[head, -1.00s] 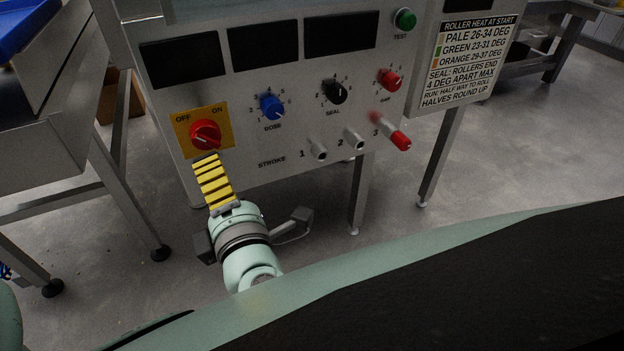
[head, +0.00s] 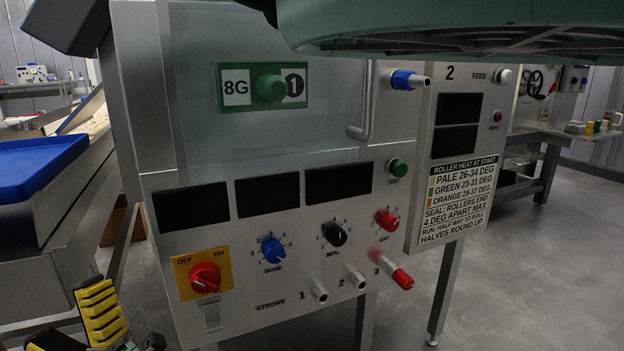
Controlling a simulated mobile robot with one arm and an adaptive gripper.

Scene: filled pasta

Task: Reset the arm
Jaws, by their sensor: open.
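My gripper (head: 97,308) is at the lower left of the head view, cut off by the bottom edge. Its yellow and black striped fingers point up. It is open and I see nothing held in it. It stands left of the machine's control panel (head: 250,222), apart from the red OFF/ON switch (head: 205,278) on its yellow plate. Most of the gripper's body and the arm behind it are out of view.
The panel has a blue DOSE knob (head: 272,250), a black SEAL knob (head: 335,234) and a red knob (head: 387,221). Stroke pegs, including a red-tipped one (head: 402,279), stick out below. A blue tray (head: 40,165) lies at left. Floor (head: 530,275) is clear at right.

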